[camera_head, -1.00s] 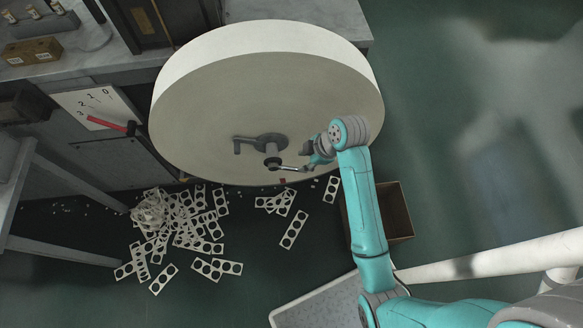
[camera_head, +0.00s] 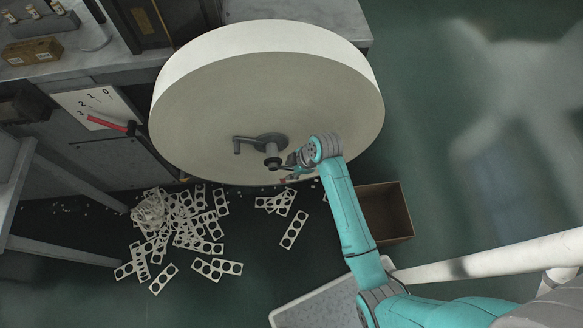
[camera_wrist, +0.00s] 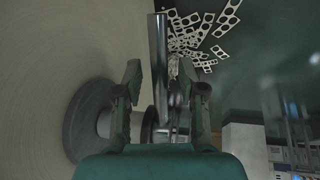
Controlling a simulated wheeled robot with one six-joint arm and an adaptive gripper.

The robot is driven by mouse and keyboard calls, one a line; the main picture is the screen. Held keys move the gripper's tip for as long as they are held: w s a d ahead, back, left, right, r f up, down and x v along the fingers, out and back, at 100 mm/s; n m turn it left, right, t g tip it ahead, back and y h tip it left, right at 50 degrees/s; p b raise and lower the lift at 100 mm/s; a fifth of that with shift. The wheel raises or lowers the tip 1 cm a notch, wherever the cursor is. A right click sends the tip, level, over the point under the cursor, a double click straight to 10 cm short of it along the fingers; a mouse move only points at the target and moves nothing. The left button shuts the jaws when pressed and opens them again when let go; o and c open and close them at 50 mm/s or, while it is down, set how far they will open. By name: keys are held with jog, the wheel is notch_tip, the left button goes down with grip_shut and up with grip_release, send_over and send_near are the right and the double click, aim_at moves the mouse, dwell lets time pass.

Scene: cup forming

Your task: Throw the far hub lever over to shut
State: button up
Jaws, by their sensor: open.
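The grey hub (camera_head: 262,143) sits at the middle of the big pale reel's face (camera_head: 205,125). A grey arm with a short end piece (camera_head: 237,147) points left from it. A dark round shaft end (camera_head: 272,162) stands out toward me. My gripper (camera_head: 287,168) is open just right of this shaft end, in front of the reel's lower face. In the wrist view a shiny metal lever bar (camera_wrist: 158,55) stands upright between my spread fingers (camera_wrist: 161,78), with a gap on both sides. The grey hub disc (camera_wrist: 85,120) is left, partly behind a finger. I cannot tell which lever is the far one.
Punched strips (camera_head: 185,230) lie scattered on the floor below the reel. An open brown box (camera_head: 398,215) stands right of my arm. A red pointer (camera_head: 110,124) and number plate are on the left cabinet. The floor at right is clear.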

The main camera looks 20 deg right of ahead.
grip_shut()
jog(key=shift+f, duration=0.1)
jog(key=w+a+f+m+t+y, duration=0.2)
jog(key=a+t+y, duration=0.5)
jog(key=y, duration=0.8)
jog(key=shift+w+a+m+t+y, duration=0.4)
jog(key=shift+w+a, duration=0.05)
jog(key=shift+a, duration=0.35)
dwell(0.7)
grip_release()
jog(key=shift+a, duration=0.1)
